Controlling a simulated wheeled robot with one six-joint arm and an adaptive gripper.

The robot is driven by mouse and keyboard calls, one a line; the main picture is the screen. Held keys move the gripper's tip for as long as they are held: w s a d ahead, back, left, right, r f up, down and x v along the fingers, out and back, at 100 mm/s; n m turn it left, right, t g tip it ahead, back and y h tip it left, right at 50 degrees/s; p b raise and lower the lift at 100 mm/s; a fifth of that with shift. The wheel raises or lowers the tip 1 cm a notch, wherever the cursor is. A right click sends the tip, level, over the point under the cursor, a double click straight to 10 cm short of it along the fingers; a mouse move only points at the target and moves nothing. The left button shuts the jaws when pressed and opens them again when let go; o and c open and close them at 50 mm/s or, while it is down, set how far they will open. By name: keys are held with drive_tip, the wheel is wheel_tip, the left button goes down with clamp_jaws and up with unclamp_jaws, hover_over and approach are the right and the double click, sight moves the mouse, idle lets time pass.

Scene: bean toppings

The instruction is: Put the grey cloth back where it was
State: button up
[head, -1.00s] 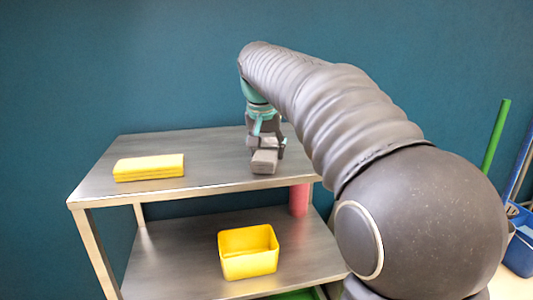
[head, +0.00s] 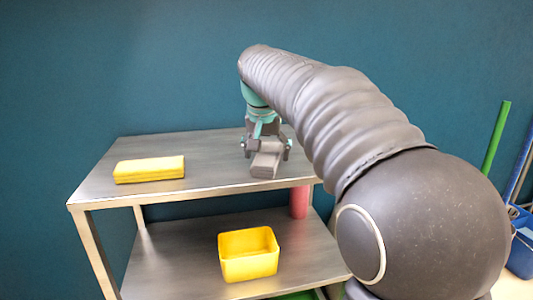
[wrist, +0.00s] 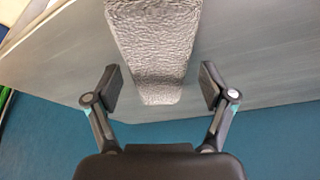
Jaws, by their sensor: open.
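The grey cloth (head: 264,165) is a folded, oblong block on the right part of the metal top shelf (head: 205,155). In the wrist view the cloth (wrist: 155,40) has a rough, textured surface and its near end reaches between the fingers. My gripper (head: 266,147) is over the near-wall end of the cloth. The wrist view shows my gripper (wrist: 162,87) open, with one finger on each side of the cloth and a visible gap on both sides.
A yellow folded cloth or sponge (head: 149,170) lies on the left of the top shelf. A yellow bin (head: 249,256) and a red cylinder (head: 299,202) stand on the lower shelf. A blue bucket (head: 522,250) is at far right. The middle of the top shelf is clear.

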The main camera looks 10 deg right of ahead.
drive_tip(key=p+v, duration=0.1)
drive_tip(key=v, duration=1)
drive_tip(key=shift+s+r+p, duration=0.25)
drive_tip(key=shift+r+p, duration=0.05)
drive_tip(key=shift+p, duration=0.1)
drive_tip(key=shift+a, duration=0.1)
drive_tip(key=s+d+f+n+t+y, duration=0.1)
drive_tip(key=s+f+n, duration=0.3)
drive_tip(key=s+f, duration=2.1)
drive_tip(key=shift+s+d+f+t+y, duration=0.3)
drive_tip(key=shift+s+d+f, duration=0.1)
drive_tip(key=shift+s, duration=0.1)
